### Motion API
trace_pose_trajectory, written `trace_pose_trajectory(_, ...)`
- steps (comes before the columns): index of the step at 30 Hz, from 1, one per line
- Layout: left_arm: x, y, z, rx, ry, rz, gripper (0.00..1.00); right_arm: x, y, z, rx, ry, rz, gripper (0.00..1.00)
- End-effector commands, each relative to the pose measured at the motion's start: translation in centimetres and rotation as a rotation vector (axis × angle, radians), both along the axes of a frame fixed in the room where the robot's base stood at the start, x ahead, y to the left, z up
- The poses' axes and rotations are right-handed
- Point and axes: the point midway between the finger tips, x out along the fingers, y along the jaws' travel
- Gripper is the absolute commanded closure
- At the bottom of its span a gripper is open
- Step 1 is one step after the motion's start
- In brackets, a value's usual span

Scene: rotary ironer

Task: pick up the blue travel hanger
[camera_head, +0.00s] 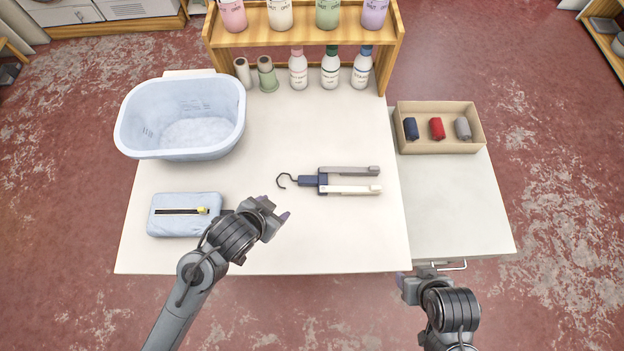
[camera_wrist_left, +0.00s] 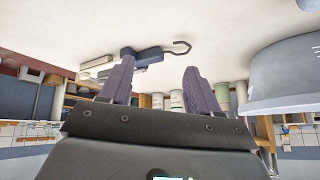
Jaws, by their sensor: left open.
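The blue travel hanger (camera_head: 310,181) lies on the white table right of centre in the head view. It has a dark blue body, a dark hook pointing left, and two folded arms, one grey and one cream, reaching right. It also shows in the left wrist view (camera_wrist_left: 140,54), beyond the fingers. My left gripper (camera_head: 274,212) is open and empty, below and left of the hook, apart from it. Its two purple fingers (camera_wrist_left: 160,82) show spread in the wrist view. My right gripper (camera_head: 402,282) is off the table's front edge, and its finger gap is hard to make out.
A pale blue basin (camera_head: 182,153) stands at the back left. A light blue zipped pouch (camera_head: 172,225) lies front left beside my left arm. A wooden shelf (camera_head: 305,28) with bottles stands at the back. A cardboard box (camera_head: 440,148) of rolls sits right. Table around the hanger is clear.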

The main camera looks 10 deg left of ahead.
Motion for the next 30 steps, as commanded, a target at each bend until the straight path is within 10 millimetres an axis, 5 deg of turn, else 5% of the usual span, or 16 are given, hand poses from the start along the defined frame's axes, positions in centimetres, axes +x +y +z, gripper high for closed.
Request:
trace_pose_trajectory(3, 4.0, -4.1, 1.2, -0.002, -0.121, -0.164, 0.38, 0.0, 0.0, 0.0, 0.0, 0.0, 0.0, 0.46)
trace_pose_trajectory(9, 7.8, -9.8, 2.0, -0.005, -0.238, -0.446, 0.38, 0.0, 0.0, 0.0, 0.0, 0.0, 0.0, 0.46)
trace_pose_trajectory(15, 9.8, -12.3, 1.4, 0.008, -0.234, -0.702, 0.38, 0.0, 0.0, 0.0, 0.0, 0.0, 0.0, 0.46)
trace_pose_trajectory(20, 10.9, -11.1, 0.5, 0.036, -0.146, -0.853, 0.38, 0.0, 0.0, 0.0, 0.0, 0.0, 0.0, 0.46)
trace_pose_trajectory(30, 12.5, -4.0, 0.7, 0.087, 0.119, -0.954, 0.38, 0.0, 0.0, 0.0, 0.0, 0.0, 0.0, 0.46)
